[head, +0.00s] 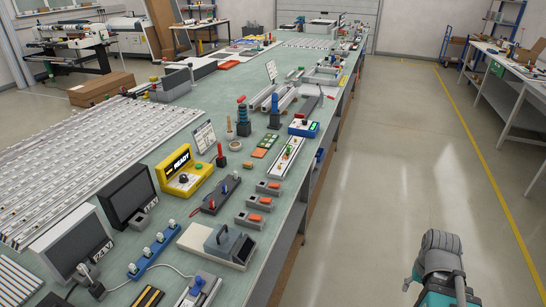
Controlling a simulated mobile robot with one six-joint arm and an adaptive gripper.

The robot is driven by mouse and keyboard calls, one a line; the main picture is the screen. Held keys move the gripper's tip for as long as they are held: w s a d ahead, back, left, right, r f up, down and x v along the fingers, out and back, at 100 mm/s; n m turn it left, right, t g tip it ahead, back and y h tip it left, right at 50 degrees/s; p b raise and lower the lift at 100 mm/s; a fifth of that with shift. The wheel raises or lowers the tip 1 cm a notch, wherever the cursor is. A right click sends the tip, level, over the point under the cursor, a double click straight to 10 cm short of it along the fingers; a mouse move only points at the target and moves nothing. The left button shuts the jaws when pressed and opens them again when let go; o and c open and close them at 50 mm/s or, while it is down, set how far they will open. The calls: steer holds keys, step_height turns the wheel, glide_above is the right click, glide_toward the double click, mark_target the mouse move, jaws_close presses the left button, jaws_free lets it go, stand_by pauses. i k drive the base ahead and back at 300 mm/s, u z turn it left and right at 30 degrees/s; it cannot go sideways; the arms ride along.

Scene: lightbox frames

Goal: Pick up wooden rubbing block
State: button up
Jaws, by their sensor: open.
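I cannot make out a wooden rubbing block for certain among the many small items on the long green workbench (228,182). A small tan upright piece stands mid-bench beside a dark peg, but it is too small to identify. Part of my own arm, grey and teal, shows at the bottom right over the floor, apart from the bench. My gripper's fingertips do not show.
White tables (505,85) stand far right.

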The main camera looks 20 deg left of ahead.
mark_target(248, 165)
steer(key=u, duration=0.05)
steer(key=i, duration=1.45)
steer(key=u, duration=0.7)
steer(key=i, duration=0.4)
steer(key=u, duration=0.3)
steer(key=k, duration=0.9)
steer(key=u, duration=0.15)
steer(key=i, duration=0.35)
